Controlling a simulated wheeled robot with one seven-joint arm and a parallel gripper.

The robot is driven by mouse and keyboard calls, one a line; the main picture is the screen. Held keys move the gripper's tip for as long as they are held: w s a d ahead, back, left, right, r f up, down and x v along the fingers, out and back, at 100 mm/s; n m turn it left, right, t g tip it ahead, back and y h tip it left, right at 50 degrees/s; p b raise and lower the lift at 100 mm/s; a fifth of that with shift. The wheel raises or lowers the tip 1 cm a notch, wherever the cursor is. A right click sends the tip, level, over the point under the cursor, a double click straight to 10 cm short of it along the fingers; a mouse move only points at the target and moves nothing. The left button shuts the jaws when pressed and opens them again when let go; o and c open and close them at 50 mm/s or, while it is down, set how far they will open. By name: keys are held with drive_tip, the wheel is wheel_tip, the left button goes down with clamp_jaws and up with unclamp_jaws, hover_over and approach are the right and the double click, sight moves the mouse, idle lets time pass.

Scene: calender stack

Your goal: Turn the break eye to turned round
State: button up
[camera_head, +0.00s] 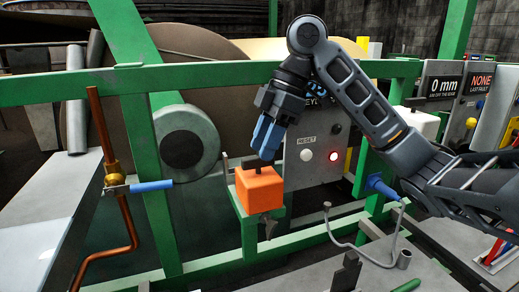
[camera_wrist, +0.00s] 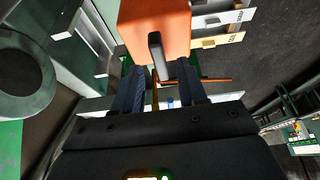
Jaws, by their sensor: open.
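The orange box (camera_head: 259,190), likely the break eye, sits on a green bracket (camera_head: 248,228) in front of the machine. A dark upright tab (camera_head: 257,163) stands on its top. My gripper (camera_head: 266,152) points down just above the box, its blue fingers close to the tab. In the wrist view the orange box (camera_wrist: 155,25) is at the top, and the dark tab (camera_wrist: 157,55) lies between the two separated fingers of my gripper (camera_wrist: 160,80). The gripper is open; I cannot tell whether either finger touches the tab.
Green rails (camera_head: 310,235) run around the bracket. A copper pipe with a blue-handled valve (camera_head: 150,186) stands at left. A grey bench (camera_head: 310,278) is in front.

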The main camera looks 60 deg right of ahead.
drive_tip(key=shift+x, duration=1.1)
clamp_jaws()
